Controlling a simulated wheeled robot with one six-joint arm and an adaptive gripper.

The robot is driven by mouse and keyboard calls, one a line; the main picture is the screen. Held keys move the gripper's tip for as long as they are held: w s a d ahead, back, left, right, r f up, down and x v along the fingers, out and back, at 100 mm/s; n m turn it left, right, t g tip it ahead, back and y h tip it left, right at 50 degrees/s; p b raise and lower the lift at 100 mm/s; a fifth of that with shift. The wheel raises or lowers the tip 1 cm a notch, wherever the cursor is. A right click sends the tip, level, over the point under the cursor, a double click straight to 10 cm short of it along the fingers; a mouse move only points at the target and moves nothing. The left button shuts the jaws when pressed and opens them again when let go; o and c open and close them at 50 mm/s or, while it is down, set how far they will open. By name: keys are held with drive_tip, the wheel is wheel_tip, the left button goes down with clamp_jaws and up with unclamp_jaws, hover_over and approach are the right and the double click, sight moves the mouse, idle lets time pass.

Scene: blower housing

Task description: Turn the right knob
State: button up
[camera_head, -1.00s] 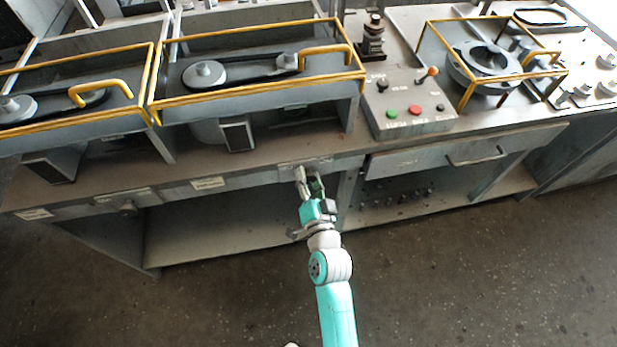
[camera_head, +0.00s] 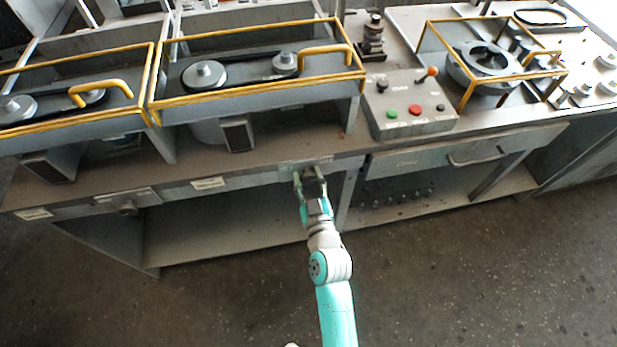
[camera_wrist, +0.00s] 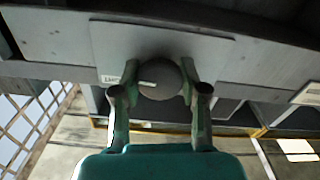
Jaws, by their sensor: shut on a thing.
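The right knob (camera_wrist: 160,79) is a round dark grey knob on a plate on the bench's front rail. In the wrist view my gripper (camera_wrist: 160,88) has one finger on each side of it and is shut on it. In the head view my gripper (camera_head: 310,180) is at the bench front, left of the drawer, and covers most of the knob. A light mark crosses the knob face in the wrist view, tilted a little from level.
Another knob (camera_head: 127,208) is on the same rail at the left. A drawer (camera_head: 435,155) with a handle is to the right. A control box (camera_head: 410,120) with coloured buttons stands above. Yellow guard frames (camera_head: 258,90) stand on the bench. The floor in front is clear.

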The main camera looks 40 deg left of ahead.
drive_tip(key=n, duration=0.4)
drive_tip(key=shift+n, duration=2.2)
drive_tip(key=o, duration=1.1)
drive_tip(key=shift+o, duration=0.2)
drive_tip(key=v, duration=1.2)
